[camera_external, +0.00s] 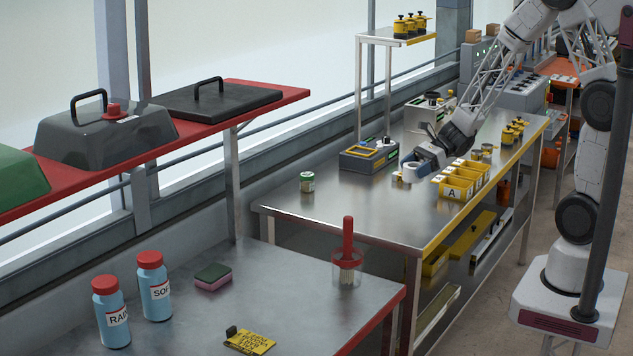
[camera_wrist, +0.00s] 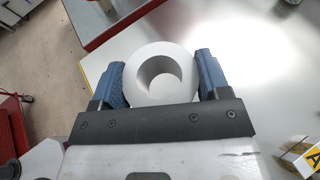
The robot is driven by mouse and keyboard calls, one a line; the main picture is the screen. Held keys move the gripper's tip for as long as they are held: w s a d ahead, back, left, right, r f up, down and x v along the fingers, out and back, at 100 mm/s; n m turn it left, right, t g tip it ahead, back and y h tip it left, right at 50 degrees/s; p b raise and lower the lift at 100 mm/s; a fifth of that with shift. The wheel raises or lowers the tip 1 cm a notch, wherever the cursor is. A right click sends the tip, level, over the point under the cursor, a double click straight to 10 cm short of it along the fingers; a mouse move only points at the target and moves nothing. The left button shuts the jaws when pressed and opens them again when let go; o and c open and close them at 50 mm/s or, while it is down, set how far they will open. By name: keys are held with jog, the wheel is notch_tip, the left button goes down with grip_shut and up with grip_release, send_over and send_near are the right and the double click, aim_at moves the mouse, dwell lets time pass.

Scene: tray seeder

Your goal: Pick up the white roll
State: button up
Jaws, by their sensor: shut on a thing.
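The white roll (camera_wrist: 184,57) is a thick white ring with a hole through it, between the two blue fingers of my gripper (camera_wrist: 160,78) in the wrist view. My gripper is shut on it, one finger on each side. In the external view my gripper (camera_external: 413,169) is over the steel table, left of the yellow bins, with the white roll (camera_external: 410,174) at its fingertips. I cannot tell whether the roll touches the table top.
A scale-like device (camera_external: 368,157) stands behind left. A small green-labelled can (camera_external: 307,182) is at the table's left.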

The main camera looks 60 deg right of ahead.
aim_at(415, 165)
notch_tip(415, 165, up, 8)
jog(key=shift+f, duration=0.25)
